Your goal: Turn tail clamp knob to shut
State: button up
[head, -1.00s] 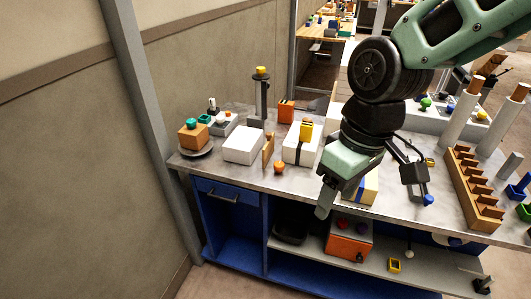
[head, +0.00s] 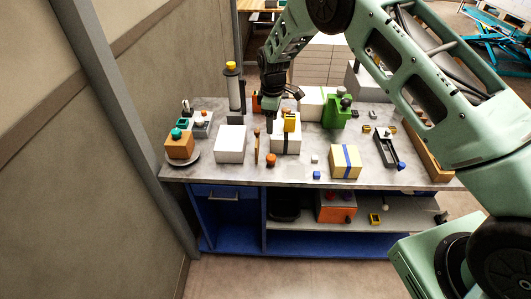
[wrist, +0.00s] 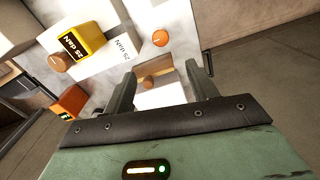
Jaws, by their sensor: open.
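My gripper (wrist: 160,70) is open in the wrist view, its two fingers apart. A second brown knob (wrist: 60,62) sits beside a yellow block (wrist: 82,42) marked "25 daN". No label tells which knob is the tail clamp's. In the head view my gripper (head: 284,102) hangs over the bench, at the back of the white box with a dark strap (head: 285,144). The yellow block (head: 290,122) stands on that box. The knobs are hard to make out there.
A plain white box (head: 230,143) and an upright wooden piece (head: 257,146) stand to the left. A green device (head: 336,111) and a blue-striped box (head: 345,162) stand to the right. A grey post (head: 236,92) rises behind.

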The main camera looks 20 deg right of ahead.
aim_at(271, 157)
notch_tip(271, 157, down, 16)
jog(key=b, duration=0.7)
jog(key=shift+f, duration=0.25)
jog(key=c, duration=1)
